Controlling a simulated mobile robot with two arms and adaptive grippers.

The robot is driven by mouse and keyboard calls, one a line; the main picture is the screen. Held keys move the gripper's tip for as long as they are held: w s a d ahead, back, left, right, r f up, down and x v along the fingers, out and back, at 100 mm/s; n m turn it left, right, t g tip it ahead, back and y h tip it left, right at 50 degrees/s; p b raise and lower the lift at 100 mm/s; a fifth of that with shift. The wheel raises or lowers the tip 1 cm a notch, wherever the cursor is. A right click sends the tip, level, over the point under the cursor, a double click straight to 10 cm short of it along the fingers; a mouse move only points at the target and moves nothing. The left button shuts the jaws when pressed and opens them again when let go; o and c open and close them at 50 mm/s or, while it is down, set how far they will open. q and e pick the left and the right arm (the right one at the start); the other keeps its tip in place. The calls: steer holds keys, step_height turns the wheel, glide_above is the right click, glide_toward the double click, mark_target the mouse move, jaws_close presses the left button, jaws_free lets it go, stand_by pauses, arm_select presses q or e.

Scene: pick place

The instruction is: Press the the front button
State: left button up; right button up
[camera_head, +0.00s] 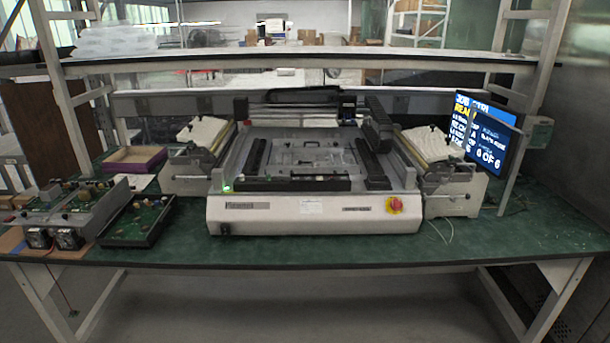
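A white machine (300,213) stands in the middle of the green table. A red and yellow button (393,205) sits at the right end of its front face. A small black switch-like part (225,228) is at the lower left of the same face. A small green light (227,188) glows above the front's left end. I cannot tell which of these the task calls the front button. Neither of my grippers is in view, and nothing touches the front face.
A tilted screen (487,135) stands at the right. Open electronics units (60,220) and a black tray (138,220) sit at the left. A shelf (300,60) runs above the machine. The green table (330,248) is clear along its front edge, with more free room at right.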

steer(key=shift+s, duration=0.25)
